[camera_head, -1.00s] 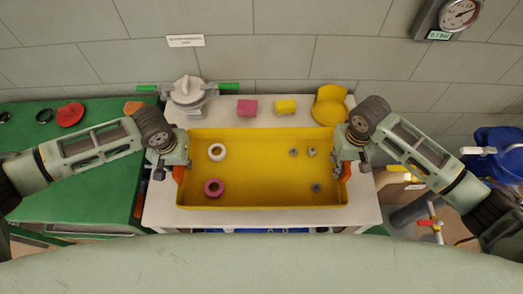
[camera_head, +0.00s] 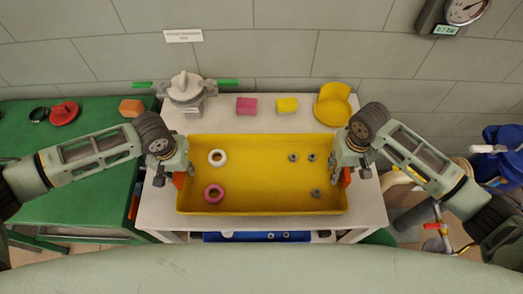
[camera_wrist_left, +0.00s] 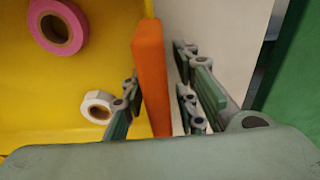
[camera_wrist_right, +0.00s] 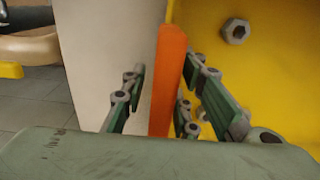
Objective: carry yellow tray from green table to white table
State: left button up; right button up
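The yellow tray (camera_head: 262,204) is over the white table (camera_head: 367,211) and appears to rest on its top, level. It holds a white ring (camera_head: 217,157), a pink ring (camera_head: 214,193) and several grey nuts. My left gripper (camera_head: 170,177) is at the tray's left end, its fingers on both sides of an orange handle (camera_wrist_left: 152,80) with gaps showing. My right gripper (camera_head: 344,174) is at the right end, fingers apart around the other orange handle (camera_wrist_right: 168,80), also with gaps. The green table (camera_head: 90,190) is at the left.
Behind the tray on the white table are a grey valve body (camera_head: 186,92) with green handles, a pink block (camera_head: 246,105), a yellow block (camera_head: 287,105) and a yellow round-backed holder (camera_head: 333,104). A blue bin (camera_head: 300,237) is underneath. Pipes and a blue object stand right.

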pick_arm(q)
jog(key=shift+r, duration=0.1)
jog(key=r, duration=0.3)
jog(key=s+r, duration=0.1)
jog(key=r, duration=0.7)
jog(key=shift+s+r, duration=0.15)
jog(key=shift+r, duration=0.2)
pick_arm(e)
jog(key=shift+r, duration=0.25)
notch_tip(320, 180, up, 12)
jog(key=shift+f, duration=0.25)
pick_arm(q)
jog(key=shift+s, duration=0.15)
pick_arm(e)
jog(key=shift+f, duration=0.1)
